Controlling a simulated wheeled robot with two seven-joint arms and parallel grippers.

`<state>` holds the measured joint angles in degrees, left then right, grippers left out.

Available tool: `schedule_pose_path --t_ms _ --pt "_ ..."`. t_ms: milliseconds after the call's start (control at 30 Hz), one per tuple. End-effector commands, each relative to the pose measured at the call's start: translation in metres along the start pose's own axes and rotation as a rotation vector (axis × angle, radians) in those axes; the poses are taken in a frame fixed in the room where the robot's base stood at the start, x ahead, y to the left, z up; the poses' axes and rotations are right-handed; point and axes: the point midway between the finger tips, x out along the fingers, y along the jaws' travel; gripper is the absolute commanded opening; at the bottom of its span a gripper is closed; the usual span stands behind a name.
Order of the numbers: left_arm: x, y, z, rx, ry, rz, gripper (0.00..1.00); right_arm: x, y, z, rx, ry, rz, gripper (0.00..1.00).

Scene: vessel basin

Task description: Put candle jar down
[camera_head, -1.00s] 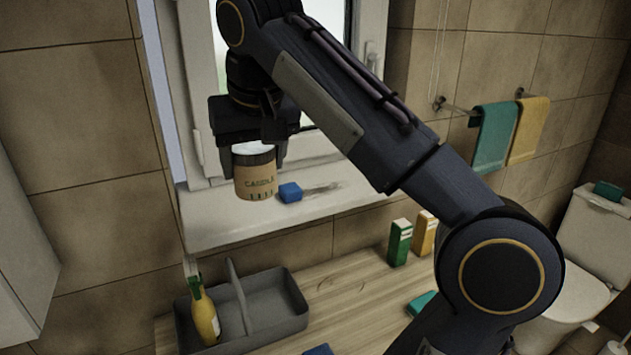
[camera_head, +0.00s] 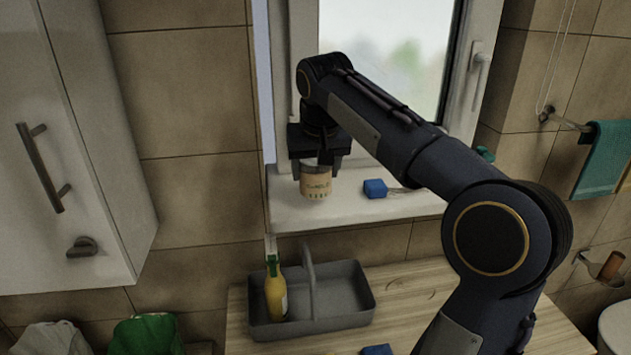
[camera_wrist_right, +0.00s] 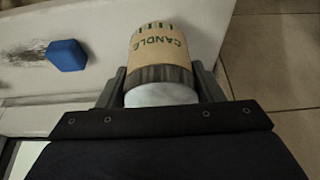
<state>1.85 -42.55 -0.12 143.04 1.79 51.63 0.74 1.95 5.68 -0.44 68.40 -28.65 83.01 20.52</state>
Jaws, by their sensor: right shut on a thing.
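The candle jar (camera_head: 316,183) has a tan label with green print and a dark band near its top. My right gripper (camera_head: 318,168) is shut on it from above, near the window sill's (camera_head: 283,211) left end. The jar is upright; I cannot tell for sure whether its base touches the sill. In the right wrist view the candle jar (camera_wrist_right: 160,60) sits between the two fingers of the right gripper (camera_wrist_right: 161,85), label readable. My left gripper is not in view.
A blue block (camera_head: 375,188) lies on the sill right of the jar, beside a dark smudge. Below, a grey caddy (camera_head: 345,303) with a yellow bottle (camera_head: 276,293) stands on the wooden counter (camera_head: 415,290). A white cabinet (camera_head: 85,130) is at left.

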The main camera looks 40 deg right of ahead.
Motion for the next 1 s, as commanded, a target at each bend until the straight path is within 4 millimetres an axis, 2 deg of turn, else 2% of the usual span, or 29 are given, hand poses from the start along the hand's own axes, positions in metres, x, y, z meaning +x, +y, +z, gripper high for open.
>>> schedule_pose_path --t_ms 100,200,633,667,700,800,1000 --pt "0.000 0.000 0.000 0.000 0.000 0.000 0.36 0.020 0.000 0.006 -0.001 -0.004 0.001 0.34" --pt "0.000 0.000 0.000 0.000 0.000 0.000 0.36 0.029 0.000 0.010 0.001 -0.001 0.000 0.34" --pt "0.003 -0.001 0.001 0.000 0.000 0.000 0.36 0.036 -0.001 0.012 0.001 0.000 -0.001 0.34" --pt "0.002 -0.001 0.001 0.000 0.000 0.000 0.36 0.035 0.000 0.012 0.001 0.000 0.000 0.64" --pt "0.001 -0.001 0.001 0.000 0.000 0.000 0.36 0.035 -0.001 0.012 0.001 0.000 0.000 0.69" --pt "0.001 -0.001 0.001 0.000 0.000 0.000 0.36 0.035 -0.001 0.012 0.001 0.000 0.000 0.82" --pt "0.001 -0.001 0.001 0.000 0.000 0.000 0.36 0.034 -0.001 0.012 0.000 0.000 0.000 0.82"
